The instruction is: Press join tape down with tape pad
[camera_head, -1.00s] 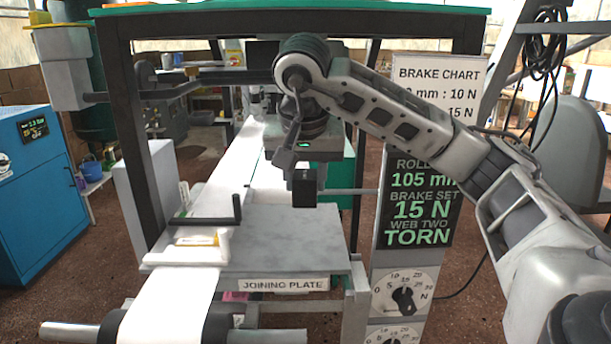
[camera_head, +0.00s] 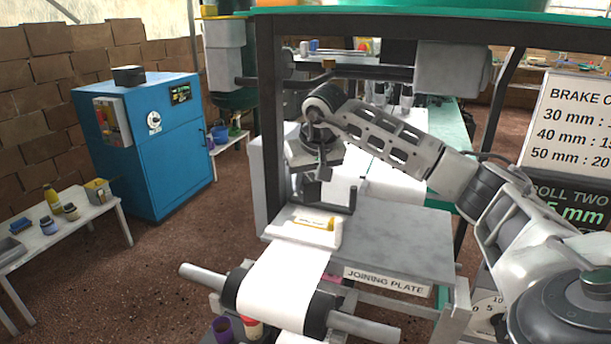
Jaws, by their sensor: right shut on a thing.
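My right gripper (camera_head: 322,162) hangs above the left part of the joining plate (camera_head: 400,245). It is shut on the tape pad (camera_head: 324,174), a small dark block that is partly hard to make out against the gripper. The join tape (camera_head: 315,222) is a short yellowish strip lying across the white paper web (camera_head: 285,275) at the plate's left end. The pad is above and behind the tape, apart from it. My left gripper is not in view.
A dark L-shaped bar (camera_head: 350,200) stands just behind the tape, close below the gripper. A dark frame post (camera_head: 270,130) rises to the left. A roller (camera_head: 318,309) carries the web in front. A blue cabinet (camera_head: 150,150) and side table (camera_head: 75,225) stand left.

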